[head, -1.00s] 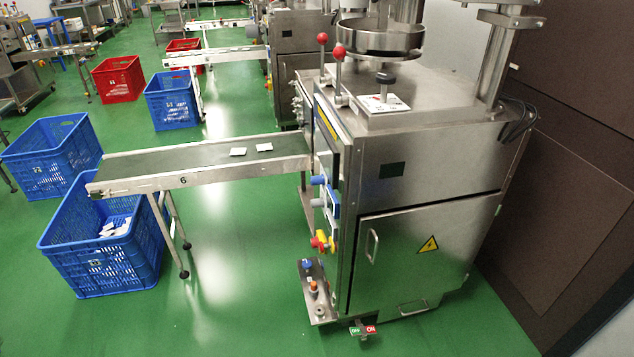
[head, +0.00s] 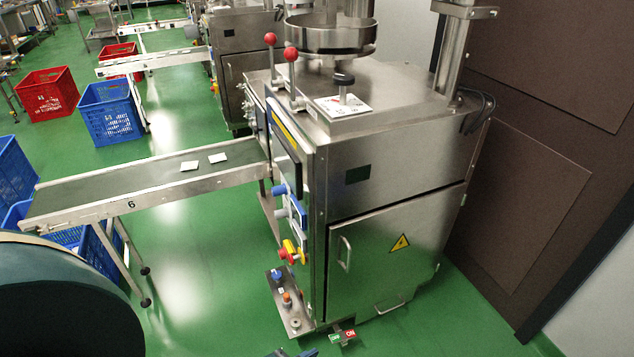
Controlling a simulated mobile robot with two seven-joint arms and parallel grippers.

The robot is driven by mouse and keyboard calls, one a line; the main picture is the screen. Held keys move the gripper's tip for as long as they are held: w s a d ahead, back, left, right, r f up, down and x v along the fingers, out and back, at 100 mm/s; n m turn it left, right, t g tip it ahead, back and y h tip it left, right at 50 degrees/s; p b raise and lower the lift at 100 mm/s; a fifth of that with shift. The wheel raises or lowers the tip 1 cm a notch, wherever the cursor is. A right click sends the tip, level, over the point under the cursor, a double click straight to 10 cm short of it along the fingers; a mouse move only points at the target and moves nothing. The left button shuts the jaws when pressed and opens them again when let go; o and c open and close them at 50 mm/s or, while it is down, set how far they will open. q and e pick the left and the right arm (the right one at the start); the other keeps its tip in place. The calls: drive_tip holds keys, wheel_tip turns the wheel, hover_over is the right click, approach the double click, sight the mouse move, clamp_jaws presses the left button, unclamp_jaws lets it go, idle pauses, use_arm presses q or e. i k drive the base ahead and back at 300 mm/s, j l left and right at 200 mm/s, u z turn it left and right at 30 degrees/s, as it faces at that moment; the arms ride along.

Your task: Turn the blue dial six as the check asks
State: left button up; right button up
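The packing machine (head: 400,217) joined to the belt marked 6 (head: 131,204) stands at centre right. A blue knob (head: 279,190) sticks out from the left side of its panel, above a grey knob (head: 281,212). The panel is seen edge-on, so the setting and any marks are unreadable. Another small blue knob (head: 276,274) sits on the low foot plate. A dark rounded link of my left arm fills the lower left. A small dark and blue piece at the bottom edge may be my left gripper's tip (head: 294,353), well below the panel knob. My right gripper is out of view.
A red-and-yellow stop button (head: 290,251) is below the grey knob. An OFF/ON pedal (head: 342,336) lies on the floor in front. Blue crates (head: 15,172) stand left. Green floor is clear between belt and machine base.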

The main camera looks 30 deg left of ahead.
sight(280, 189)
drive_tip(key=i+j+z, duration=0.1)
drive_tip(key=j+z, duration=0.15)
drive_tip(key=j, duration=0.25)
drive_tip(key=i+j+z, duration=0.1)
drive_tip(key=j+z, duration=0.15)
drive_tip(key=j, duration=0.3)
drive_tip(key=i+j, duration=0.1)
drive_tip(key=j, duration=0.8)
drive_tip(key=z, duration=0.05)
